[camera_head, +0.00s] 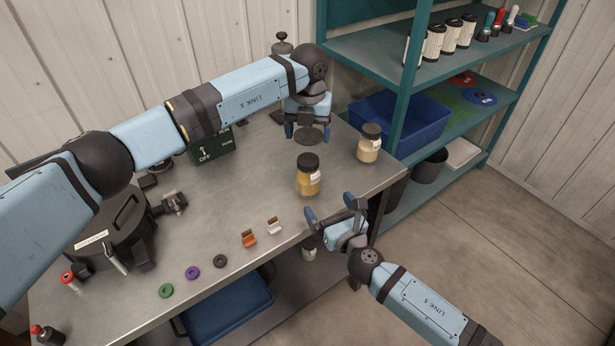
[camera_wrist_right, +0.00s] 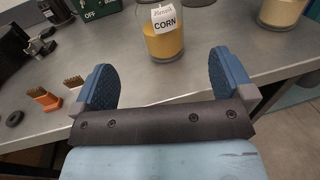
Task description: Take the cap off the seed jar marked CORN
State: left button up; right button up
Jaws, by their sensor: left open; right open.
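The seed jar marked CORN (camera_head: 308,177) stands upright on the metal table near its right front edge, with yellow seed inside and its dark cap (camera_head: 308,161) on. Its CORN label and yellow contents show in the right wrist view (camera_wrist_right: 165,35), where the cap is out of frame. My right gripper (camera_head: 331,207) is open and empty at the table's front edge, its two blue fingers (camera_wrist_right: 163,80) pointing toward the jar but short of it. My left gripper (camera_head: 307,132) is open behind the jar, pointing down over a dark round piece on the table, apart from the jar.
A second dark-capped jar (camera_head: 369,145) with paler contents stands right of the CORN jar. A green OFF-marked box (camera_head: 212,149), orange (camera_head: 249,239) and white (camera_head: 274,226) small parts, and several coloured rings lie leftward. Teal shelves (camera_head: 400,100) stand at the right.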

aim_at(313, 182)
jog(key=x, duration=1)
jog(key=shift+w+a, duration=0.15)
jog(key=shift+w, duration=0.15)
jog(key=shift+c, duration=0.4)
